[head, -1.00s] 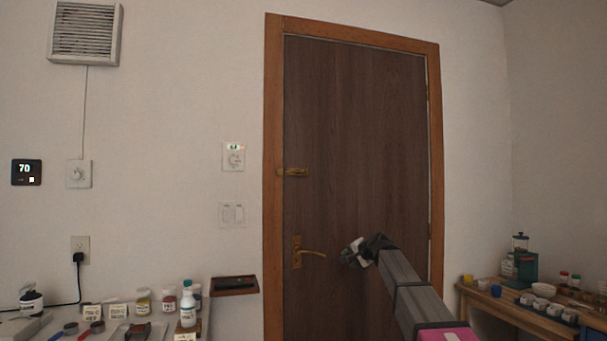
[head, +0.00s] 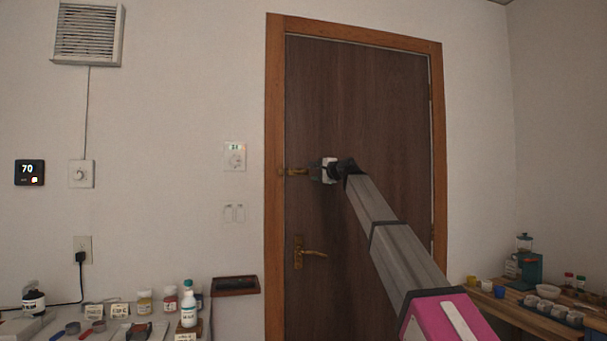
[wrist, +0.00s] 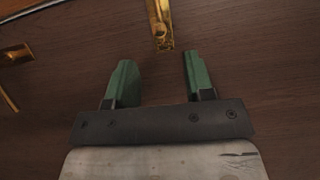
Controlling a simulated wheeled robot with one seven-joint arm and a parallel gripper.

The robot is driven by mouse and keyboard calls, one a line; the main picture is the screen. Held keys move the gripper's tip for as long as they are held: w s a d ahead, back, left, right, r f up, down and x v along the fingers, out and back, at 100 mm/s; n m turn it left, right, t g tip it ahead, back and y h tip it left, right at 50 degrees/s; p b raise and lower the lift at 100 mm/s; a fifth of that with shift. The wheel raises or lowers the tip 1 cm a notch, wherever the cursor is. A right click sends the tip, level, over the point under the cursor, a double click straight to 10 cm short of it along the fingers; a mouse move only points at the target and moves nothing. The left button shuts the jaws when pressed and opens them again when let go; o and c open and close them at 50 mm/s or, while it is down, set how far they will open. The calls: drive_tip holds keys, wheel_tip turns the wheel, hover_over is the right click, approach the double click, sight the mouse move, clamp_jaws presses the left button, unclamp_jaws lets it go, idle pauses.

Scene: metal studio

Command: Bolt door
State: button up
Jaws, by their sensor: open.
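The brown wooden door (head: 365,100) stands shut in its orange-brown frame. A brass bolt (head: 291,172) sits on its left edge at mid height, reaching toward the frame. In the wrist view the brass bolt (wrist: 160,22) lies at the top, just ahead of and between my fingers. My gripper (head: 318,171) is at the bolt's right end in the head view and hides part of it. In the wrist view my gripper (wrist: 158,75) has two green fingers spread apart with nothing between them but door surface behind.
A brass lever handle (head: 306,252) is lower on the door and also shows at the left of the wrist view (wrist: 12,62). A small dark shelf (head: 235,291) is on the wall left of the door. Cluttered tables stand at lower left and right.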

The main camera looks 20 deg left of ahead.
sight(304, 172)
drive_tip(key=x, duration=0.9)
drive_tip(key=shift+d, duration=0.1)
drive_tip(key=shift+s, duration=0.1)
clamp_jaws()
